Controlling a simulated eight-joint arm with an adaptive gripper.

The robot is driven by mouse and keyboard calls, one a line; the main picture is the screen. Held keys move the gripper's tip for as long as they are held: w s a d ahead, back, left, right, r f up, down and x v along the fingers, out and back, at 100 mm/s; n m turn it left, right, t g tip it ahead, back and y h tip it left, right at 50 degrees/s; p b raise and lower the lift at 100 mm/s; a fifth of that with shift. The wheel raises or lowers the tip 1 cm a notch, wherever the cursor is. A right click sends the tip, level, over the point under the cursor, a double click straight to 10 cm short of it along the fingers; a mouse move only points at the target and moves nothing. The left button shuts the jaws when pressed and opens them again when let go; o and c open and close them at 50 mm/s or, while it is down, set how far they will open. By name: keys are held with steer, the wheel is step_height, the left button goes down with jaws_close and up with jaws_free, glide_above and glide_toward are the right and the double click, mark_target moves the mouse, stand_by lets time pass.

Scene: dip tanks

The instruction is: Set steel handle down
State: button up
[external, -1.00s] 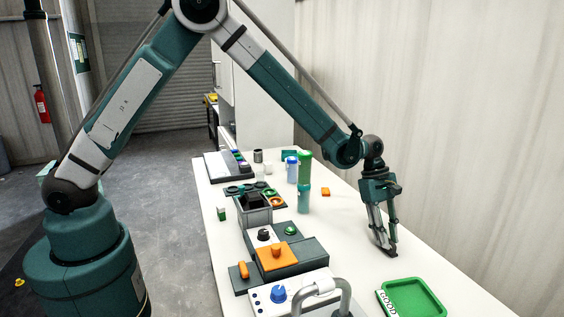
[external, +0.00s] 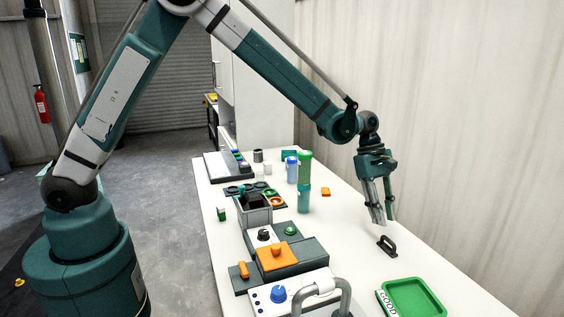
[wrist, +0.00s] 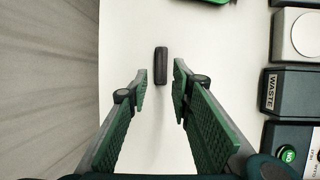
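The steel handle (external: 387,245), a dark bracket-shaped piece, rests on the white table to the left of and behind the green tray. In the wrist view the handle (wrist: 160,66) shows as a narrow dark bar beyond my fingertips. My gripper (external: 382,222) is above the handle and apart from it. Its fingers (wrist: 159,88) are spread, with nothing between them.
The green tray (external: 441,312) marked GOOD lies at the table's near right. Dark units, one with an orange block (external: 277,256), line the left side. Green and blue cylinders (external: 304,170) stand farther back. The table around the handle is clear.

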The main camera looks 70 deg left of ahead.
steer(key=shift+v, duration=2.3)
steer(key=s+a+r+m+t+y, duration=0.15)
steer(key=s+a+r+m, duration=0.3)
steer(key=s+r, duration=0.55)
steer(key=s+a+r+m+t+y, duration=0.15)
steer(key=s+a+r+m, duration=0.25)
steer(key=s+a+r, duration=0.55)
steer(key=s+a+m+t, duration=0.1)
steer(key=s+m, duration=0.2)
steer(key=s, duration=0.6)
steer(key=s+a+f+m+t+y, duration=0.1)
steer(key=s+a+m, duration=0.1)
steer(key=s, duration=0.8)
steer(key=s+a+f+m+t, duration=0.1)
steer(key=s+m, duration=0.3)
steer(key=s, duration=0.5)
steer(key=shift+s+a+f, duration=0.25)
steer(key=shift+a, duration=0.15)
